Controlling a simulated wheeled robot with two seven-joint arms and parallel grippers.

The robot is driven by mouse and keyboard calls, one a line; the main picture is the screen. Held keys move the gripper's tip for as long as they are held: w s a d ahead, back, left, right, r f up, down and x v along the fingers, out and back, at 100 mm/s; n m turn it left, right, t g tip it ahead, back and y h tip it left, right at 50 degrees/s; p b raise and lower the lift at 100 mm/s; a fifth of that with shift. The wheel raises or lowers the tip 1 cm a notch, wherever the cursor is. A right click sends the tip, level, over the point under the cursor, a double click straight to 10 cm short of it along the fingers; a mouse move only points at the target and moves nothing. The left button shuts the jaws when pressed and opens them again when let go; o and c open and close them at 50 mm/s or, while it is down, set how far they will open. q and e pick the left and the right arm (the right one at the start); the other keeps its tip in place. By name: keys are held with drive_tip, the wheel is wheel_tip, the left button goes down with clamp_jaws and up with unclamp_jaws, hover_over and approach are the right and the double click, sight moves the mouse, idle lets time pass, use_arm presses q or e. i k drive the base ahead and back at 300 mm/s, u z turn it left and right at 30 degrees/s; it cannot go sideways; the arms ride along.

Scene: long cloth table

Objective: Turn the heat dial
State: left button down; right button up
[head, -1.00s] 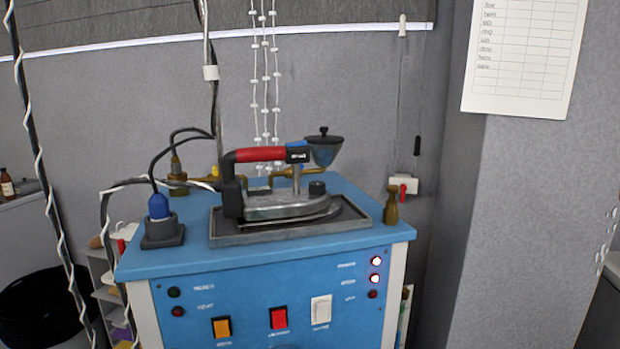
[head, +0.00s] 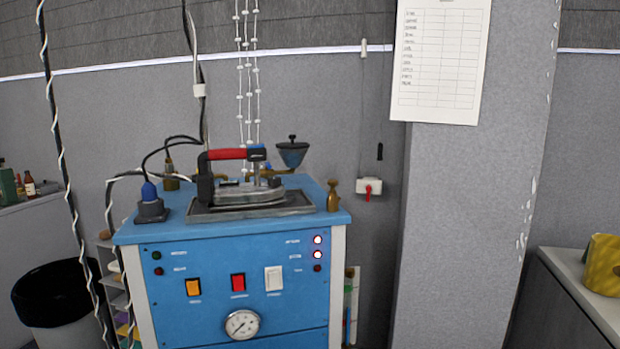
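A blue steam station (head: 205,262) stands ahead. A steam iron (head: 240,180) with a red handle rests on a metal tray (head: 195,217) on its top. The black iron knob seen on the iron is small; I cannot tell which part is the heat dial. A round white gauge (head: 242,325) sits low on the front panel. Orange (head: 193,287), red (head: 238,283) and white (head: 274,279) switches are above it. Neither of my grippers is in view.
A grey pillar (head: 455,220) with a paper chart (head: 440,55) is to the right. A cabinet (head: 575,290) with a yellow roll (head: 602,265) is at far right. Cords hang at the left.

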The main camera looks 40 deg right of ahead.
sight(273, 180)
drive_tip(key=z, duration=1.95)
drive_tip(key=i, duration=0.1)
drive_tip(key=u, duration=1.05)
